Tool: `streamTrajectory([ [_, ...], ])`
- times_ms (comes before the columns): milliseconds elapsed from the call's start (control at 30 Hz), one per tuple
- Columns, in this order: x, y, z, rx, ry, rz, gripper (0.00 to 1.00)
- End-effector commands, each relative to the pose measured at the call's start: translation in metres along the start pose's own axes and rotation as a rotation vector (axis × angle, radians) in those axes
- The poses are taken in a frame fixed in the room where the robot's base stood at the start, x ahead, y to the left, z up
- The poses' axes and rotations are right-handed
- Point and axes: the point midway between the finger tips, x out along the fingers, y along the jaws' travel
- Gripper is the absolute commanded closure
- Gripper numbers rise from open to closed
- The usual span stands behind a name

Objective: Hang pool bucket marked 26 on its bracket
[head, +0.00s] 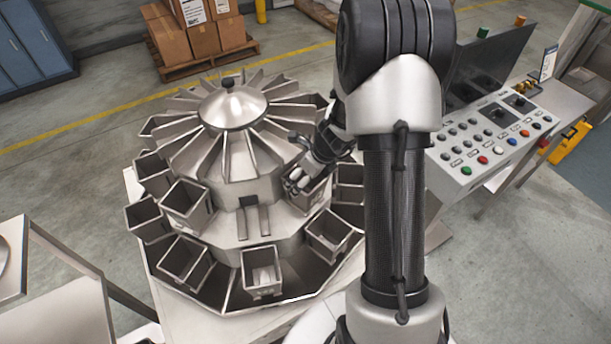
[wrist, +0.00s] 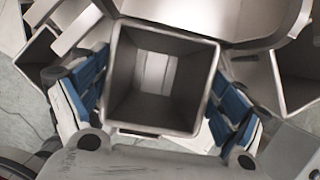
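My gripper (wrist: 160,105) has a blue-padded finger on each side of a square, open-topped metal bucket (wrist: 165,125). Both pads appear to lie against its outer walls, and the bucket looks empty. In the head view my gripper (head: 297,183) is at the right front of the weigher's hub, with the bucket (head: 314,198) partly hidden under it. No number 26 is legible on any bucket. A bare spot with two narrow metal rails (head: 253,220) under a dark slot is at the hub's front. I cannot tell whether the held bucket touches a bracket.
Several other buckets ring the weigher (head: 235,108), including an upper left one (head: 188,203) and a lower front one (head: 262,272). A button console (head: 490,140) stands to the right. Cartons (head: 197,35) on a pallet are behind. Neighbouring buckets sit close around my gripper.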

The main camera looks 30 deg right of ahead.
Motion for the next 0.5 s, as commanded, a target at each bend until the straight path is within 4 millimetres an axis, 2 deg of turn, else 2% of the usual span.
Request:
streamTrajectory([
  [133,-0.0007,0.0000,0.0005,0.000,-0.001,0.000,0.00],
  [500,-0.0006,0.0005,-0.0005,0.000,0.001,0.001,0.00],
])
